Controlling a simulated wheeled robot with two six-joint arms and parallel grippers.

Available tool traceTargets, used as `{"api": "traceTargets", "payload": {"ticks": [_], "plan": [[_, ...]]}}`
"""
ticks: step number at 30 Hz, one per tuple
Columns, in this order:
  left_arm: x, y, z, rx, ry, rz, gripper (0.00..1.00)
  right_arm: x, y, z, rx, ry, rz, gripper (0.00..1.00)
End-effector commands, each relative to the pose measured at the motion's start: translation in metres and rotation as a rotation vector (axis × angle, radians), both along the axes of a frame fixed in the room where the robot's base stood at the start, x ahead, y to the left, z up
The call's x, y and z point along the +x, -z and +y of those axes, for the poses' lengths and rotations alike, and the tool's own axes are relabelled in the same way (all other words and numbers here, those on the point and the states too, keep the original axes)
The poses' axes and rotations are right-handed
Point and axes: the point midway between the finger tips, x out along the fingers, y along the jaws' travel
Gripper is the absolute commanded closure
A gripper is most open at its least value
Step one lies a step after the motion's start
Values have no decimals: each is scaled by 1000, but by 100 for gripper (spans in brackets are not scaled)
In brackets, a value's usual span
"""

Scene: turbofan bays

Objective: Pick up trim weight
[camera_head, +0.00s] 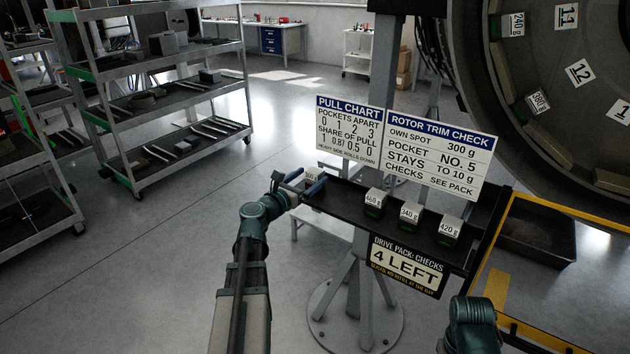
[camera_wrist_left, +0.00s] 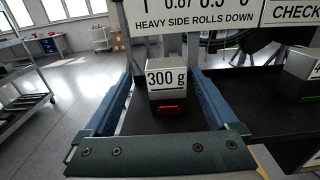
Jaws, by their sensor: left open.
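A trim weight marked 300 g (camera_head: 310,175) stands at the left end of a black shelf (camera_head: 340,192). In the left wrist view the 300 g weight (camera_wrist_left: 167,78) is upright, with a red light low on its front. My left gripper (camera_head: 304,187) is open, its blue fingers on either side of this weight; the wrist view shows gaps between the fingers (camera_wrist_left: 163,88) and the block. Weights marked 460 g (camera_head: 375,198), 340 g (camera_head: 410,213) and 420 g (camera_head: 449,228) stand to the right, with green fronts. My right gripper is out of view.
A pull chart (camera_head: 348,130) and a rotor trim check sign (camera_head: 440,153) stand behind the shelf. A "4 LEFT" sign (camera_head: 406,268) hangs in front. The large rotor (camera_head: 560,100) with numbered pockets is at upper right. Storage racks (camera_head: 165,100) stand left; floor between is clear.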

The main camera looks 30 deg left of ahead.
Motion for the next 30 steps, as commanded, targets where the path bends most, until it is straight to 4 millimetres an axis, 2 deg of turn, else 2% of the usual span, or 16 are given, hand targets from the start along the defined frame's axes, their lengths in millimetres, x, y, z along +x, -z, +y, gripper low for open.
{"api": "traceTargets", "payload": {"ticks": [5,15,22,23,30], "plan": [[6,2,-2,0,2,0,7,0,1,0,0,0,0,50],[50,5,-11,0,2,0,7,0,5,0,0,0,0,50],[51,5,-12,0,0,0,7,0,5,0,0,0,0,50],[51,5,-12,0,0,0,9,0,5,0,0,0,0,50],[51,5,-12,0,0,0,52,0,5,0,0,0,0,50]]}}
